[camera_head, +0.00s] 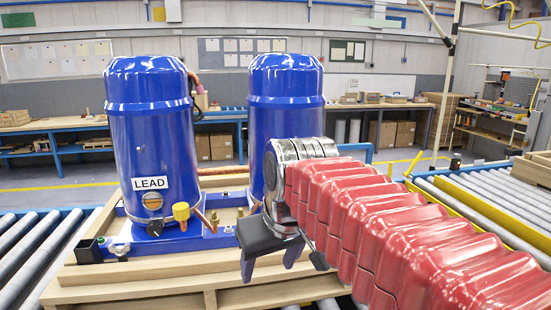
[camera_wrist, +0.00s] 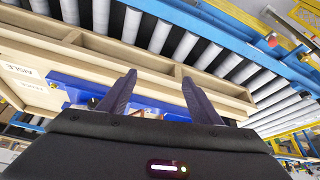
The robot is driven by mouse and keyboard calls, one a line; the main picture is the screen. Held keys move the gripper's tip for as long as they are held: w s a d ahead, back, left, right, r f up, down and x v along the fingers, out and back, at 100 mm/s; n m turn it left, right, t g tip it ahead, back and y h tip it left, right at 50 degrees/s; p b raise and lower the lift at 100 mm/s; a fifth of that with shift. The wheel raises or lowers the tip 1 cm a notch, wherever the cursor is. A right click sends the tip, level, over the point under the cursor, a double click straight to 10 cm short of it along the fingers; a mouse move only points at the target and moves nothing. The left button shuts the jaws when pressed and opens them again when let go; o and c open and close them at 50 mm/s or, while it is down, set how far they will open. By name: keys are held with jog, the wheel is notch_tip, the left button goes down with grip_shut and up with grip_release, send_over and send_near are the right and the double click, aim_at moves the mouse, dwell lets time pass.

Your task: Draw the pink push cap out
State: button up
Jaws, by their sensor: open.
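A small pink cap (camera_head: 201,99) shows at the right side of the left blue compressor (camera_head: 150,130), high up beside a copper pipe. It is small and its seat is hard to make out. This compressor carries a LEAD label. My gripper (camera_head: 269,262) is open and empty, low in front of the right blue compressor (camera_head: 285,85), well below and right of the pink cap. In the wrist view my open fingers (camera_wrist: 158,78) point over the pallet (camera_wrist: 205,88) edge and part of the blue base frame. The pink cap is not visible there.
The blue base rail (camera_head: 215,238) lies on the wooden pallet (camera_head: 140,290). Roller conveyors flank the pallet (camera_head: 495,205). My red arm hides the right side. Workbenches (camera_head: 60,130) stand far behind.

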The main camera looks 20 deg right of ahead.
jog(key=w+d+r, duration=0.4)
jog(key=w, duration=0.3)
jog(key=w+d+r+n+g, duration=0.1)
jog(key=w+d+r, duration=0.2)
jog(key=w, duration=0.5)
jog(key=w+d+r, duration=0.4)
jog(key=w+d, duration=0.1)
jog(key=w, duration=0.2)
jog(key=shift+w+d+r+n+g+y, duration=0.2)
jog(key=shift+w+r+n+g+y, duration=0.1)
jog(key=shift+r+n, duration=0.1)
jog(key=shift+f, duration=0.1)
jog(key=x, duration=1.3)
jog(key=shift+w+f, duration=0.1)
jog(key=shift+f, duration=0.25)
jog(key=shift+c, duration=0.2)
jog(key=c, duration=1.2)
